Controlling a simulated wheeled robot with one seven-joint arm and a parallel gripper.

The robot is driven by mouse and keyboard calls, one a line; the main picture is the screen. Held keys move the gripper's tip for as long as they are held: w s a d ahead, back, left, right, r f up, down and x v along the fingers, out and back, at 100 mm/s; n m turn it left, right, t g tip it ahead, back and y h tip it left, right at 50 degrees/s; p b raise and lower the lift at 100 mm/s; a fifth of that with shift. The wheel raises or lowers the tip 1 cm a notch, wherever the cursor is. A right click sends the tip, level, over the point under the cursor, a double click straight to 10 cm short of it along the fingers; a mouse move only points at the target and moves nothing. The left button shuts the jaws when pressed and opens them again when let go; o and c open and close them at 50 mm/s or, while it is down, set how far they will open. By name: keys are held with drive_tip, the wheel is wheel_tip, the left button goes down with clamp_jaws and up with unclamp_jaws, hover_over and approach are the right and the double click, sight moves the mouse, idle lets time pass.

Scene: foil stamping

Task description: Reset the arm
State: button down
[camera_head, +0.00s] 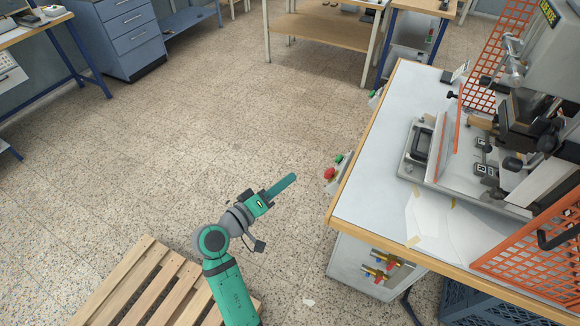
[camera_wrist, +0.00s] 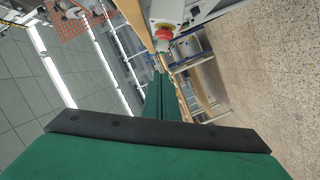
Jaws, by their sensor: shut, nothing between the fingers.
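My green arm rises from the bottom of the head view and is bent at a grey joint. My gripper (camera_head: 293,177) is at its end, pointing up and right over the open floor, left of the machine table. Its green fingers are together with nothing between them. In the wrist view the closed fingers (camera_wrist: 165,97) run away from the dark gripper body and touch nothing. The gripper is apart from the table and the machine.
The foil stamping machine (camera_head: 540,100) stands on a white table (camera_head: 380,165) with a wooden edge at right. A red emergency button (camera_head: 330,173) sticks out from its side. A wooden pallet (camera_head: 140,285) lies at lower left. Blue drawers (camera_head: 125,35) stand behind. The middle floor is clear.

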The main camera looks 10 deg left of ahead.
drive_tip(key=s+d+f+n+y, duration=0.1)
drive_tip(key=s+d+f+y, duration=0.15)
drive_tip(key=s+f, duration=0.4)
drive_tip(key=s+d+f+n+y, duration=0.1)
drive_tip(key=s+f+y, duration=0.2)
drive_tip(key=f, duration=0.6)
drive_tip(key=s+d+f+m+g+y, duration=0.1)
drive_tip(key=s+f, duration=0.1)
drive_tip(key=s, duration=0.4)
drive_tip(key=s+d+f+m+y, duration=0.1)
drive_tip(key=s+d+f+y, duration=0.1)
drive_tip(key=s, duration=0.4)
drive_tip(key=s+d+r+m+t, duration=0.1)
drive_tip(key=s+d+r+m, duration=0.2)
drive_tip(key=s+r, duration=0.2)
drive_tip(key=s+d+r+m, duration=0.3)
drive_tip(key=s+r, duration=0.1)
drive_tip(key=s, duration=0.6)
drive_tip(key=shift+d+r+t, duration=0.15)
drive_tip(key=shift+r+t, duration=0.25)
drive_tip(key=shift+h, duration=0.25)
